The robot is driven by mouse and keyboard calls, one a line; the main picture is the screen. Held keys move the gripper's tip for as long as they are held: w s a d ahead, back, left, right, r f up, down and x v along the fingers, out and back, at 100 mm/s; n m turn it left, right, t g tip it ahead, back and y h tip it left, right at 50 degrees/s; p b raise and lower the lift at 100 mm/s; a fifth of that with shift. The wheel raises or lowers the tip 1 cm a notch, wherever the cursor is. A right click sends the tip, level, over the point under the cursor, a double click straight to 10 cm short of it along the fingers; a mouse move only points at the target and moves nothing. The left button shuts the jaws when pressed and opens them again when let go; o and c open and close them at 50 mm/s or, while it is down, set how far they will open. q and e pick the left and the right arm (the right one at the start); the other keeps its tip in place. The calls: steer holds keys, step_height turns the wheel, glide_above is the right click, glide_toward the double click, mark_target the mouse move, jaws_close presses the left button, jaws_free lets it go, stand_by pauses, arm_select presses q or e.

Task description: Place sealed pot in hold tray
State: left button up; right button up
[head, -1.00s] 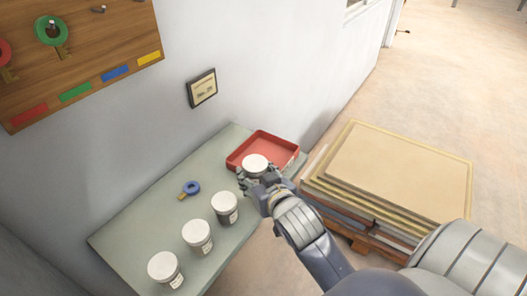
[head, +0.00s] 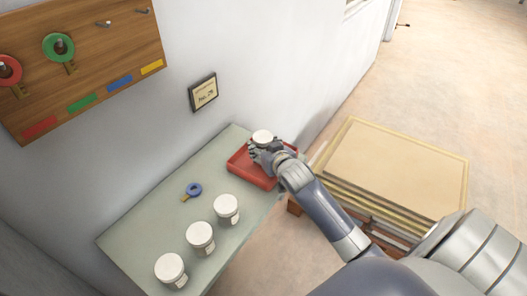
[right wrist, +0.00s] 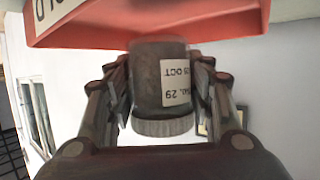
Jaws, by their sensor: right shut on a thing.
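The sealed pot (head: 262,137) has a white lid. My right gripper (head: 264,150) is shut around its sides and holds it over the red hold tray (head: 239,166). In the right wrist view the picture is upside down: the grey pot (right wrist: 150,75) with a white label stands between the two fingers, lid at the bottom. The red wall of the tray (right wrist: 200,22) with part of a white word shows just beyond the pot's base. I cannot tell whether the base touches the tray. My left gripper is not in view.
Three more white-lidded pots stand in a row on the grey-green table (head: 150,222), the closest to the tray at its near side (head: 227,208). A blue-ringed key (head: 193,190) lies on the table. Stacked boards (head: 395,165) stand right of it. A key board (head: 95,40) hangs on the wall.

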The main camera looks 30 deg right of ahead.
steer(key=shift+w+d+r, duration=0.1)
steer(key=shift+w+d, duration=0.25)
steer(key=shift+w, duration=0.05)
step_height(320, 180, down, 3)
steer(key=shift+a+r+p, duration=0.1)
steer(key=shift+p, duration=0.4)
steer(key=shift+f, duration=0.35)
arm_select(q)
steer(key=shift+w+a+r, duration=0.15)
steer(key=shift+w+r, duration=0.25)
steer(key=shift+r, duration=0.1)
arm_select(e)
steer(key=shift+s+f, duration=0.1)
steer(key=shift+f, duration=0.1)
steer(key=o, duration=1.1)
